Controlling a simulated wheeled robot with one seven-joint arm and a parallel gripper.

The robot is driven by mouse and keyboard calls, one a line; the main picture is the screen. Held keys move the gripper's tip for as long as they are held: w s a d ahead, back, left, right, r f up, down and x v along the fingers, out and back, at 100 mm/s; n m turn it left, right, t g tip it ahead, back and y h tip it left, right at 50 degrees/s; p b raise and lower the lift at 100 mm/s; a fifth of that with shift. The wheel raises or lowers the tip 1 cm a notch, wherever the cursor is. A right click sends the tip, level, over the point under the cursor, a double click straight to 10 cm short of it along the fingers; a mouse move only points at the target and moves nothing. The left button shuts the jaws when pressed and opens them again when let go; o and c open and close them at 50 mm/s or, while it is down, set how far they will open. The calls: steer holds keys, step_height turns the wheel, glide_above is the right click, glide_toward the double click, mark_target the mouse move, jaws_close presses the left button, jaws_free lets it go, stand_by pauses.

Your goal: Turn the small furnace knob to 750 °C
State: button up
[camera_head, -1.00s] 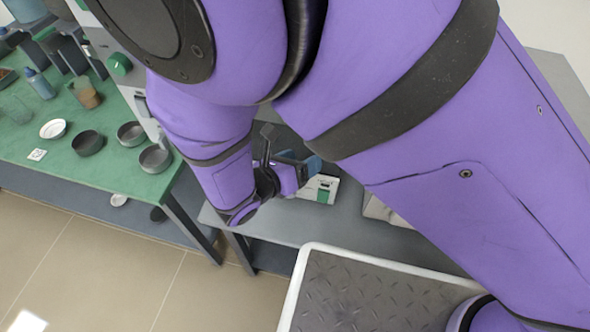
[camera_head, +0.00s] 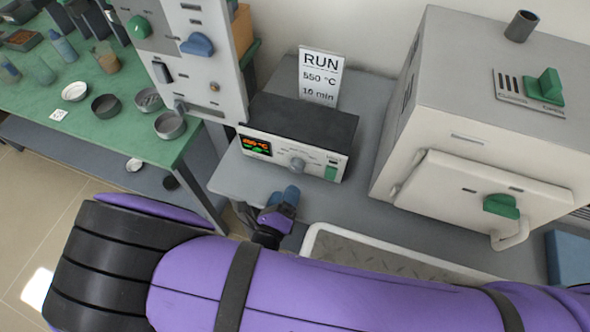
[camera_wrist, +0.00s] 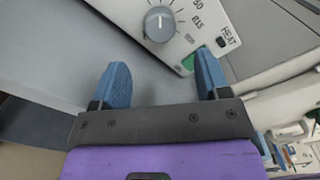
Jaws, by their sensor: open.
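The small furnace's control box (camera_head: 310,130) is a dark-topped unit with a pale front, a lit orange display (camera_head: 256,145) and a grey round knob (camera_head: 297,164). In the wrist view the knob (camera_wrist: 159,24) has a white pointer line directed roughly upward in the picture; few dial marks are readable. My gripper (camera_head: 284,196) is in front of the box, below the knob in the head view. In the wrist view its two blue fingers (camera_wrist: 162,80) are apart and empty, with the knob beyond their tips, not touching.
A large pale furnace (camera_head: 480,185) with green handles stands at the right. A sign (camera_head: 319,77) reading RUN 550 °C 10 min stands behind the box. A tall panel (camera_head: 190,60) rises at its left. Dishes stand on the green table (camera_head: 85,150).

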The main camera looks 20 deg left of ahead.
mark_target(295, 170)
steer(key=w, duration=0.8)
steer(key=c, duration=0.9)
steer(key=shift+m, duration=0.3)
steer(key=m, duration=0.5)
steer(key=shift+m, duration=0.3)
steer(key=m, duration=0.5)
steer(key=shift+m, duration=0.4)
